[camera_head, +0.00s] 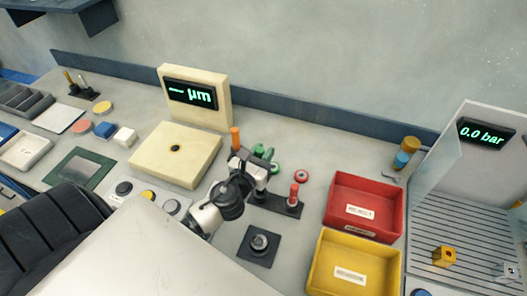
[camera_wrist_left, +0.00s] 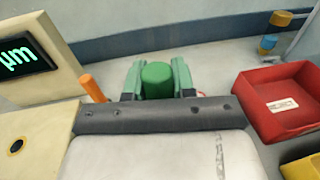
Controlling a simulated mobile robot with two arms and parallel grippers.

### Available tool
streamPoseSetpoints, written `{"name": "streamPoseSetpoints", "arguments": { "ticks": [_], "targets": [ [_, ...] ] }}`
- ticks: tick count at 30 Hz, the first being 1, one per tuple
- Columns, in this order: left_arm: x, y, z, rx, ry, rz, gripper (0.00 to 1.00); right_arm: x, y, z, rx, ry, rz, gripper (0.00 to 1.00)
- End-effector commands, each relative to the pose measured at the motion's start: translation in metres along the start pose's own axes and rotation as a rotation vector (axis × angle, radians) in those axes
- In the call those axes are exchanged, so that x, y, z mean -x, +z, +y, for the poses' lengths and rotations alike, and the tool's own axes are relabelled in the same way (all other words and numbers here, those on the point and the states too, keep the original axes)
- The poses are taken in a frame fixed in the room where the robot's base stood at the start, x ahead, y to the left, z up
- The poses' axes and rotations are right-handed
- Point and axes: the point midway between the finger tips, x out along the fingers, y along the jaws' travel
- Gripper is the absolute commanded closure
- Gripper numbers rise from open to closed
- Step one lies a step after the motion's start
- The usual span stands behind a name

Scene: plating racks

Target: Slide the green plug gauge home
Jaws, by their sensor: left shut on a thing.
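The green plug gauge (camera_wrist_left: 156,80) stands between the two green fingers of my left gripper (camera_wrist_left: 157,78) in the left wrist view. My left gripper (camera_head: 263,156) is shut on it. In the head view the gripper is above the back of a dark rack (camera_head: 268,203), and the wrist partly hides both rack and gauge. The gauge's lower end is hidden. An orange plug gauge (camera_head: 235,138) stands left of the gripper, and a red one (camera_head: 293,193) stands at the rack's right end. My right gripper is not in view.
A cream measuring station (camera_head: 152,160) with a dark hole and a µm display (camera_head: 190,93) is at left. A red bin (camera_head: 340,212) and yellow bin (camera_head: 325,280) stand at right. A red ring (camera_head: 301,177) lies behind the rack. A black-based knob (camera_head: 259,243) is in front.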

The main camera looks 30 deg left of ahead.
Motion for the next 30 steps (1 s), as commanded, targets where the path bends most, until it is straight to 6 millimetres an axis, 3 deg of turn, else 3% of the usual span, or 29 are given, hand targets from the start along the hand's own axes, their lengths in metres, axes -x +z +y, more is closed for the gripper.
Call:
{"name": "streamPoseSetpoints", "arguments": {
  "ticks": [18,30],
  "targets": [
    [0.0,-0.065,0.0,0.002,0.0,0.001,0.96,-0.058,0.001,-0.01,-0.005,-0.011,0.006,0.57],
    [0.0,-0.076,0.0,0.001,0.0,0.0,0.96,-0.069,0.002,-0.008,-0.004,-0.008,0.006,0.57]
  ]
}}
